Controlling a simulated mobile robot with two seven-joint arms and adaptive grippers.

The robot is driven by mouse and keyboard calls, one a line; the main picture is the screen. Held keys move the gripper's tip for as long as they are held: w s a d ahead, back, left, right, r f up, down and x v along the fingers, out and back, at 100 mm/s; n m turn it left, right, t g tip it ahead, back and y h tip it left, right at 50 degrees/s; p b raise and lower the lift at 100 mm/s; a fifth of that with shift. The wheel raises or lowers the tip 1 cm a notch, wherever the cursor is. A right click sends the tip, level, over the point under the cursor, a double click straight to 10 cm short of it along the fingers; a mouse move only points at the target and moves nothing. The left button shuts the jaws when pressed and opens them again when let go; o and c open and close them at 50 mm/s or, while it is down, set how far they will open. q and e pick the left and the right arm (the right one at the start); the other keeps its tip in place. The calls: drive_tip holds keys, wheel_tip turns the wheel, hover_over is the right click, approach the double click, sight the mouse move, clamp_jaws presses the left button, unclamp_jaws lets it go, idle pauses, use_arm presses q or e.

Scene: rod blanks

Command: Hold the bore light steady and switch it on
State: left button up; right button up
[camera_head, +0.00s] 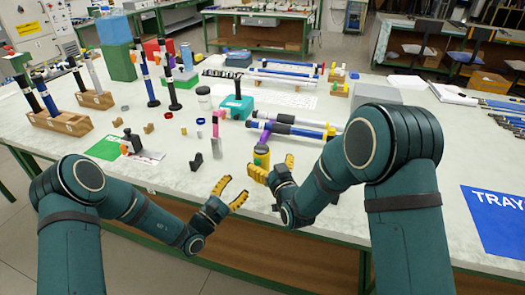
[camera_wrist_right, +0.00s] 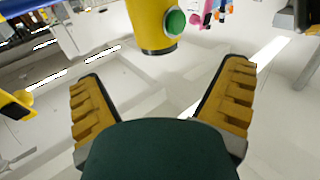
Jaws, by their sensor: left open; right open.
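The bore light looks to be the yellow cylinder (camera_head: 261,158) near the table's front edge in the head view. In the right wrist view the yellow cylinder (camera_wrist_right: 148,22) shows a round green button (camera_wrist_right: 174,22) on its side and a dark end. My right gripper (camera_head: 274,168) is open just in front of it; in the wrist view the cylinder is beyond the spread fingertips (camera_wrist_right: 166,72), with nothing between the fingers. My left gripper (camera_head: 232,192) is open and empty, lower and to the left of the cylinder, at the table's front edge.
Behind the cylinder, rods lie on a rack (camera_head: 295,128). Wooden blocks (camera_head: 62,121) hold upright rods at far left. A blue tray sign (camera_head: 497,218) lies at right.

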sight(264, 154)
drive_tip(key=x, duration=0.7)
drive_tip(key=shift+w, duration=0.25)
use_arm(q)
drive_tip(key=shift+o, duration=0.3)
use_arm(e)
drive_tip(key=c, duration=1.4)
use_arm(q)
clamp_jaws()
